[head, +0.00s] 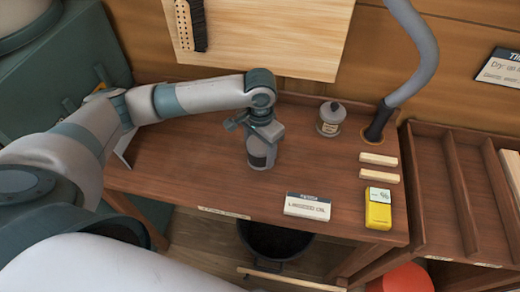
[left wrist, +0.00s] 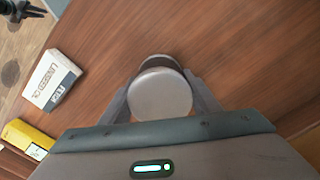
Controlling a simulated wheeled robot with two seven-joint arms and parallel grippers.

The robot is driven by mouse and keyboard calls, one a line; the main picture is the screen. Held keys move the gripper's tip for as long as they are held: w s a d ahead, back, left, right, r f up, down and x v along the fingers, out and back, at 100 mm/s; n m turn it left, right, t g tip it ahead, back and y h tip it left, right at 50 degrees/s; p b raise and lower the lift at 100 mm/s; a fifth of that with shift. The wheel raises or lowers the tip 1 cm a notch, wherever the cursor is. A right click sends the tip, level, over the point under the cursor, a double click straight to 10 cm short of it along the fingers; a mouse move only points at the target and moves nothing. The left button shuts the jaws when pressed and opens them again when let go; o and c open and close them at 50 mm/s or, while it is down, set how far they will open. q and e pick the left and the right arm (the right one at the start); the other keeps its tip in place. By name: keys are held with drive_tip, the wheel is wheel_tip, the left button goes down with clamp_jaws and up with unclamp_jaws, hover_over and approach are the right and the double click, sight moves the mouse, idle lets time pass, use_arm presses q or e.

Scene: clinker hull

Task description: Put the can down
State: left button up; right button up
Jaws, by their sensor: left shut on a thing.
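The can (head: 258,155) is grey with a dark band and stands upright over the middle of the wooden bench. My left gripper (head: 265,132) is shut on it from above. The left wrist view shows the round pale top of the can (left wrist: 160,95) between the two fingers of my left gripper (left wrist: 161,102). I cannot tell whether the can's base touches the bench top or is slightly above it. My right gripper is not recognisable in either view.
A linseed oil sign (head: 307,207), a yellow box (head: 378,212), two pale wooden blocks (head: 378,168) and a lidded jar (head: 331,120) are on the bench (head: 205,165). A grey hose (head: 420,55) rises at the back right. The bench around the can is clear.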

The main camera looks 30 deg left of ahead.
use_arm(q)
drive_tip(key=o, duration=1.3)
drive_tip(key=shift+f, duration=0.1)
drive_tip(key=shift+o, duration=0.5)
drive_tip(key=shift+r, duration=0.65)
wheel_tip(320, 180, up, 9)
drive_tip(key=shift+r+b, duration=0.2)
drive_tip(key=shift+b, duration=0.95)
drive_tip(key=shift+r, duration=0.8)
